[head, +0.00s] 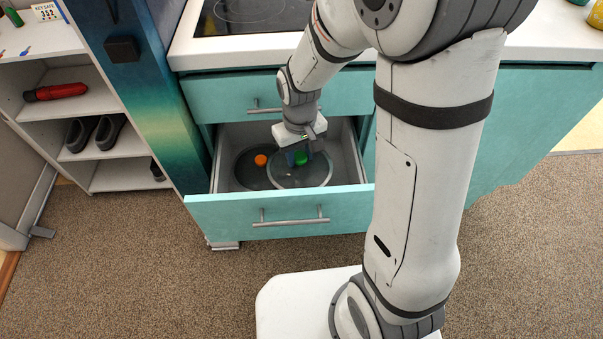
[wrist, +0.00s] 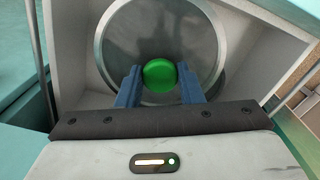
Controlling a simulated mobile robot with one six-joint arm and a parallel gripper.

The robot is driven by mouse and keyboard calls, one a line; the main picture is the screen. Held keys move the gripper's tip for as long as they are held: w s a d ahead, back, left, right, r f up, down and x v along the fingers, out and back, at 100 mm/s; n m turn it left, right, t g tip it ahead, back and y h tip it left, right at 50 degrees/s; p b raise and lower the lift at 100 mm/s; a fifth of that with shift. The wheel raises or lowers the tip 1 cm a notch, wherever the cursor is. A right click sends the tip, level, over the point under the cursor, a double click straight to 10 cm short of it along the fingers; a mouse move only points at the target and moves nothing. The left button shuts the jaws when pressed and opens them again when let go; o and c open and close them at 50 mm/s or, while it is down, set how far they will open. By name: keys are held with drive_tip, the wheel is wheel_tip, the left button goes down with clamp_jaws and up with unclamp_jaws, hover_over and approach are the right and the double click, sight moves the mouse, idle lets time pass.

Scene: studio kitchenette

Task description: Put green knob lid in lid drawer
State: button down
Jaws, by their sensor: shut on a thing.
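The green knob lid is a round see-through lid with a grey rim and a green knob. In the head view the lid (head: 300,183) is inside the open lower drawer (head: 292,208), at its right part. In the wrist view the lid (wrist: 118,35) fills the upper middle. My gripper (head: 300,158) reaches down into the drawer. In the wrist view my gripper's blue fingers (wrist: 158,84) are shut on the green knob (wrist: 160,73). I cannot tell whether the lid touches the drawer floor.
A second lid with an orange knob (head: 261,160) lies at the drawer's left, partly overlapped in view by the green knob lid. The upper drawer (head: 225,97) is closed above. A shelf with shoes (head: 95,133) stands at left.

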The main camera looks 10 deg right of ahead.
sight(300, 172)
wheel_tip(300, 172, down, 7)
drive_tip(key=shift+f+b, duration=0.15)
drive_tip(key=shift+b, duration=0.65)
drive_tip(key=shift+f+b, duration=0.4)
drive_tip(key=shift+f, duration=0.1)
drive_tip(key=shift+f, duration=0.15)
drive_tip(key=c, duration=1)
unclamp_jaws()
